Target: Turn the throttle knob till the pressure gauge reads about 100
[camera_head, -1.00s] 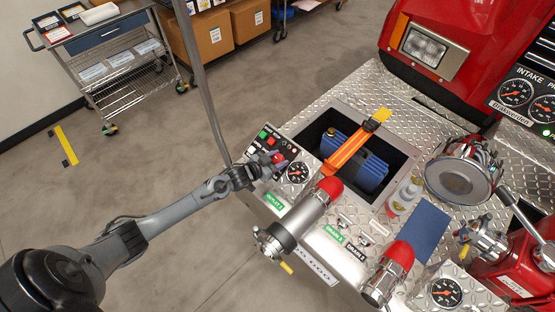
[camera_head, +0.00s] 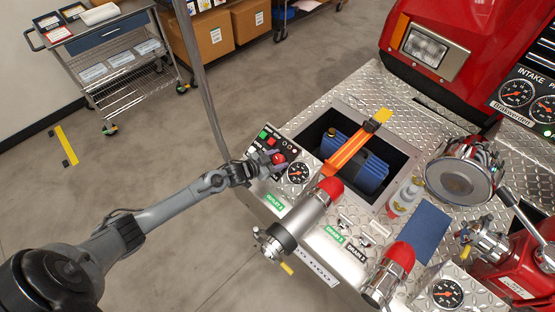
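The red throttle knob (camera_head: 279,158) sits on the small dark control panel (camera_head: 268,138) at the left of the bumper. My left gripper (camera_head: 267,164) reaches in from the left and its fingers are at the knob. I cannot tell whether the fingers touch it or are closed around it. A round pressure gauge (camera_head: 298,173) is just right of and below the knob; its reading is too small to make out. My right gripper is not in view.
A grey pole (camera_head: 200,80) rises behind my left gripper. A silver nozzle with a red tip (camera_head: 330,188) lies right of the gauge. An open bin (camera_head: 392,150) holds a blue item and an orange strap. A spray bottle (camera_head: 405,197) stands near a blue cloth (camera_head: 424,225).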

